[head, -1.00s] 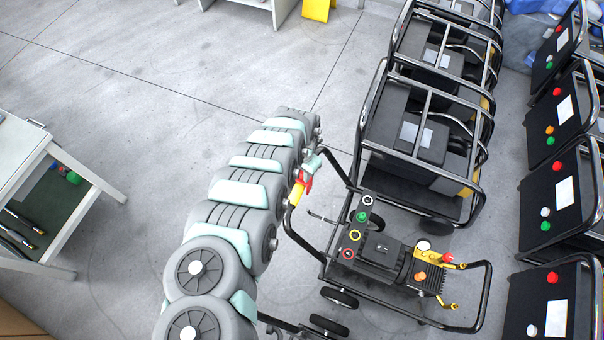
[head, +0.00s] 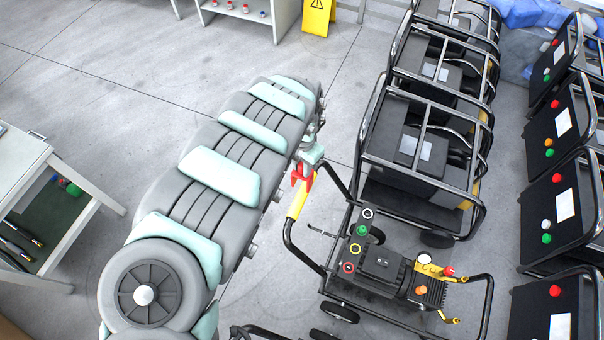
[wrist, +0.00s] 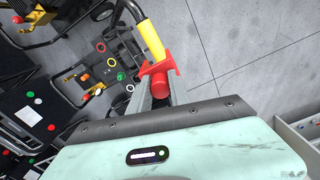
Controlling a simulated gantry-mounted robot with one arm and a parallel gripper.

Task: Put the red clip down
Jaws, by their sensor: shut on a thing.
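The red clip (head: 301,176) is at the upper end of the yellow grip (head: 295,204) on the black handle bar of the nearest machine. It also shows in the wrist view (wrist: 162,84), between my fingers, right by the lower end of the yellow grip (wrist: 151,38). My gripper (wrist: 160,92) is shut on the clip. In the head view my gripper (head: 309,160) is small and partly hidden beside my arm. I cannot tell whether the clip's jaws are around the bar or only against it.
The nearest wheeled machine (head: 385,262) has a black tube frame and buttons. More framed machines (head: 415,150) stand behind it. Black panels with coloured buttons (head: 560,200) line the right. A white table (head: 20,165) stands at left. Open grey floor (head: 110,120) lies at upper left.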

